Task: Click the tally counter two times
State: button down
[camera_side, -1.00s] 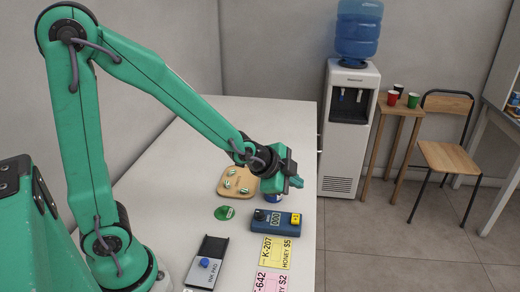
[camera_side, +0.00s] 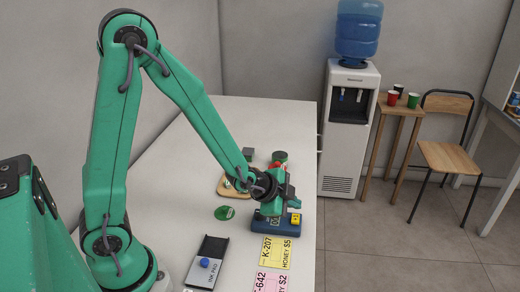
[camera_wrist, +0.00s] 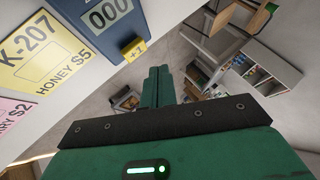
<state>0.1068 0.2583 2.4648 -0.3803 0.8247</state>
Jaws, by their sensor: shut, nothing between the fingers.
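The tally counter (camera_side: 264,226) is a blue box lying on the counter top, partly hidden by my gripper in the side view. It also shows at the top of the wrist view (camera_wrist: 122,32), where its display reads 000. Its yellow +1 button (camera_side: 295,218) is at the right end and also shows in the wrist view (camera_wrist: 133,48). My gripper (camera_side: 293,203) is shut and empty, low over the counter's right part. In the wrist view its fingers (camera_wrist: 159,72) appear just right of and below the button. A small gap seems to remain; contact cannot be told.
A yellow K-207 ticket (camera_side: 275,253) and a pink ticket (camera_side: 268,283) lie in front. A black ink pad (camera_side: 213,247) is at front left, a green disc (camera_side: 224,213) nearer the counter.

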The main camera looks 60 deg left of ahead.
aim_at(292, 219)
jog(key=shift+f, duration=0.9)
jog(key=shift+f, duration=0.85)
dwell(2.4)
jog(key=shift+r, duration=0.85)
dwell(0.4)
jog(key=shift+r, duration=2.55)
